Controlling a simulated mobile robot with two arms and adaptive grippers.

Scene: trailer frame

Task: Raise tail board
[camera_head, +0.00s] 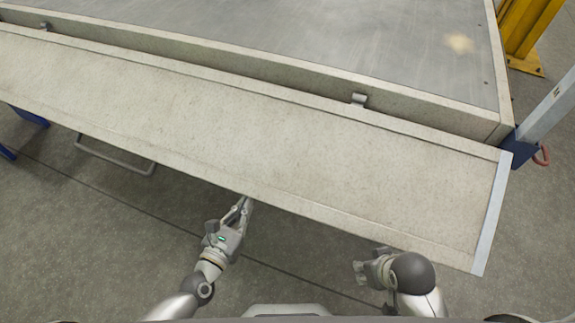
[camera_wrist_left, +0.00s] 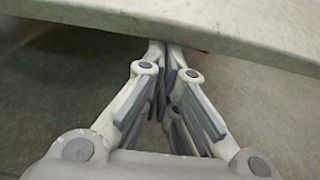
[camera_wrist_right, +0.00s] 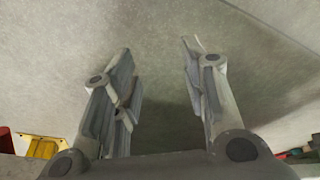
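The tail board (camera_head: 250,140) is a long pale speckled panel with a metal strip on its right end. It hangs out from the trailer's rear edge on hinges, folded down toward me. My left gripper (camera_head: 244,202) is at the board's near edge, left of its middle. In the left wrist view its fingertips (camera_wrist_left: 172,52) are together just under the board edge (camera_wrist_left: 220,35); I cannot tell whether they touch it. My right gripper (camera_head: 360,268) is beside the near edge further right. In the right wrist view its fingers (camera_wrist_right: 160,60) are wide apart with nothing between them.
The trailer bed (camera_head: 330,45) with its grey floor lies behind the board. A metal post (camera_head: 550,105) with a blue foot stands at its right rear corner, and a yellow stand (camera_head: 527,35) behind. A bent grey bar (camera_head: 115,160) shows under the board at left. Near floor is clear.

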